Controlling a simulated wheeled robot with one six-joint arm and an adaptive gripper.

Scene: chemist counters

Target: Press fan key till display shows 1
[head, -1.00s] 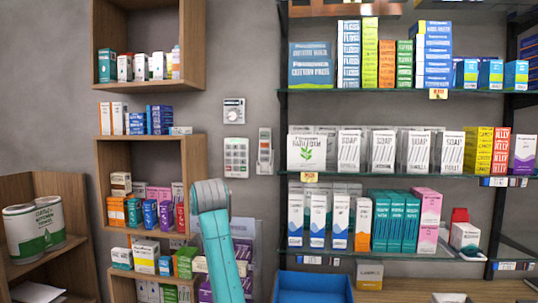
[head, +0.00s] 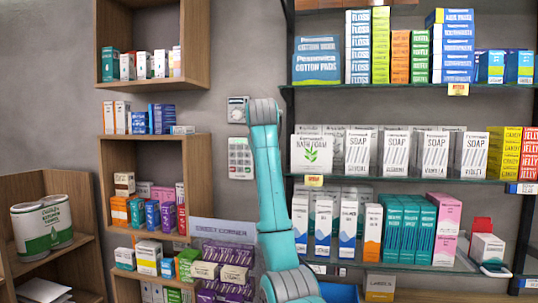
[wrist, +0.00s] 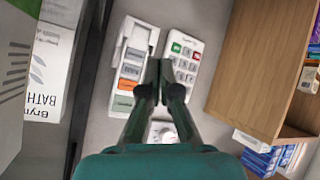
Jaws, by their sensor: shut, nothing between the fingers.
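In the wrist view, which looks upside down, a white wall unit (wrist: 142,38) with a column of grey, orange and green keys (wrist: 130,72) is at the upper left. Its lettering is too small to read, so I cannot tell which key is the fan key or what any display shows. My gripper (wrist: 159,66) is shut and empty, its tips in front of the gap between this unit and a white keypad (wrist: 182,60). I cannot tell whether they touch anything. In the head view my arm hides the unit and my gripper.
The keypad (head: 240,158) and a dial unit (head: 237,108) hang on the grey wall; the dial (wrist: 162,132) is low in the wrist view. A wooden wall shelf (head: 198,185) stands left of them, glass shelves (head: 400,182) with boxes right.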

